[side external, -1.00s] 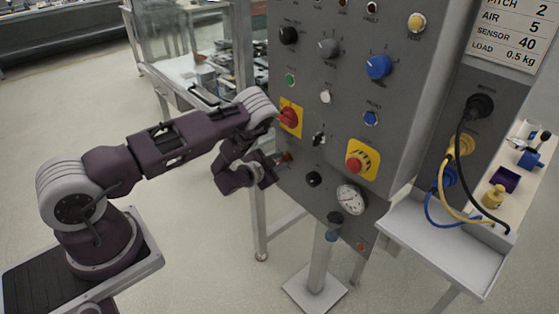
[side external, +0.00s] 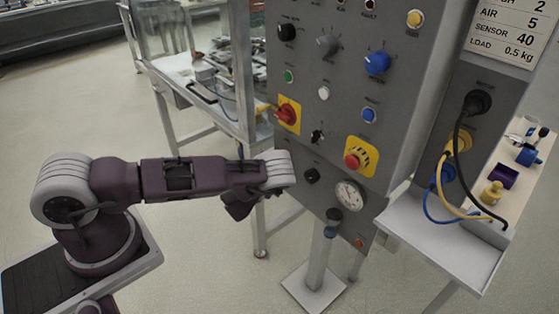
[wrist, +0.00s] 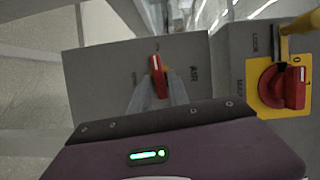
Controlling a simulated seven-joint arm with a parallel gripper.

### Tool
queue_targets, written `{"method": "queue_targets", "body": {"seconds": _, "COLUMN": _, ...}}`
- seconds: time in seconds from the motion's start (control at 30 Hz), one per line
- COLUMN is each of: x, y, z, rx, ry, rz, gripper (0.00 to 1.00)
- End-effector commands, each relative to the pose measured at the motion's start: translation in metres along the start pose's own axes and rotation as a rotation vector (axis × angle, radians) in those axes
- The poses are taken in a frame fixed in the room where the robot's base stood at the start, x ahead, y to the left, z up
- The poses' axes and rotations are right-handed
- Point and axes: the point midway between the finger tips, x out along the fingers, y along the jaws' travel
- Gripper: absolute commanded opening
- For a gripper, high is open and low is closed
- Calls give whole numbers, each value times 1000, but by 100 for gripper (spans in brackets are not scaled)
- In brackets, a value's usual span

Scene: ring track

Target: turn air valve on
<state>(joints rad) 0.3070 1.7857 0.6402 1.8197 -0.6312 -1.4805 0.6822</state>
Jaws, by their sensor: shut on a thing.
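The air valve's red handle (wrist: 156,68) shows in the wrist view on a grey panel (wrist: 105,75), beside the label AIR. The handle stands nearly upright in that picture, with a slight tilt. My gripper (wrist: 159,88) is shut on its lower part, with one pale finger on each side. In the side view the valve and my fingertips are hidden behind my wrist, low at the cabinet's left edge. The small markings around the handle are too blurred to read.
A red rotary switch (wrist: 285,86) on a yellow plate is close to the right in the wrist view, with a yellow piece (wrist: 298,42) sticking out by it. The grey cabinet (side external: 345,75) carries several knobs, a red button (side external: 352,160) and a gauge (side external: 349,195).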

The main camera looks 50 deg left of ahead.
Motion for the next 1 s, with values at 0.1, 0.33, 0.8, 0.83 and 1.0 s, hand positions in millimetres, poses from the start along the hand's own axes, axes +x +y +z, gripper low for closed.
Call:
{"method": "queue_targets", "body": {"seconds": 0.1, "x": 0, "y": 1, "z": -1, "rx": 48, "ry": 2, "rz": -21, "gripper": 0}}
{"method": "queue_targets", "body": {"seconds": 0.33, "x": 0, "y": 1, "z": 0, "rx": 103, "ry": 1, "rz": -43, "gripper": 0}}
{"method": "queue_targets", "body": {"seconds": 0.8, "x": 0, "y": 1, "z": 0, "rx": 117, "ry": 0, "rz": -49, "gripper": 0}}
{"method": "queue_targets", "body": {"seconds": 0.83, "x": 0, "y": 1, "z": 0, "rx": 117, "ry": 0, "rz": -49, "gripper": 0}}
{"method": "queue_targets", "body": {"seconds": 1.0, "x": 0, "y": 1, "z": 0, "rx": 117, "ry": 0, "rz": -49, "gripper": 35}}
